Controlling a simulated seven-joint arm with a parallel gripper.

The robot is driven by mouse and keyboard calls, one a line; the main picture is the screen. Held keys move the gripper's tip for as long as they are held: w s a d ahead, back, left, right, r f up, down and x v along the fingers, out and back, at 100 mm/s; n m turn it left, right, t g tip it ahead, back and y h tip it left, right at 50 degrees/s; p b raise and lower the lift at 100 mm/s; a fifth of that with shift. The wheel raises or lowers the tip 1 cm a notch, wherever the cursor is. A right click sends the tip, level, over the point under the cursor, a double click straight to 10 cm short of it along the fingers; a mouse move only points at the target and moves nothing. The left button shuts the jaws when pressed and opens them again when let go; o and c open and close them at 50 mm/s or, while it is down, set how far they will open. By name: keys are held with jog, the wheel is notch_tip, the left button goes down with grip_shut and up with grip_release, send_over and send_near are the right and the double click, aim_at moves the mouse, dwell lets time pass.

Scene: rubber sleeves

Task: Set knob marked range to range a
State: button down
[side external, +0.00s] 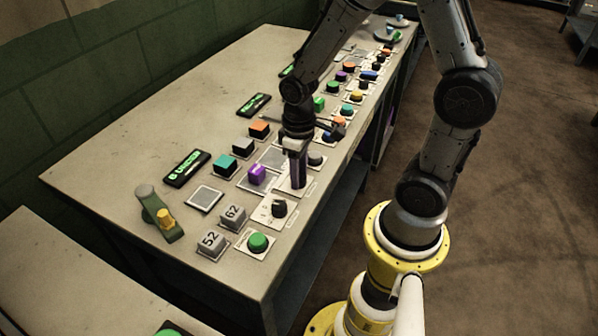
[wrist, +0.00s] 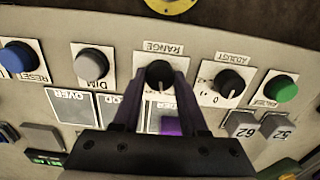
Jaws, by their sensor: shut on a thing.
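The black knob marked RANGE (wrist: 159,74) sits on a white plate, and its label reads upside down in the wrist view. My gripper (wrist: 158,84) has its two purple-grey fingers on either side of this knob and is shut on it. The knob's white pointer line points toward the bottom of the wrist view. The position marks around it are mostly hidden by the fingers. In the side external view my gripper (side external: 297,182) points straight down onto the panel and hides the knob.
Beside it are a black ADJUST knob (wrist: 229,81), a grey DIM button (wrist: 90,64), a blue RESET button (wrist: 17,58) and a green button (wrist: 281,89). A purple block (side external: 257,174) stands close to the gripper. The bench top (side external: 130,130) behind the controls is mostly clear.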

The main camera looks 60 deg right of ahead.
jog(key=shift+n, duration=1.4)
jog(key=shift+c, duration=2.2)
grip_release()
notch_tip(320, 180, up, 14)
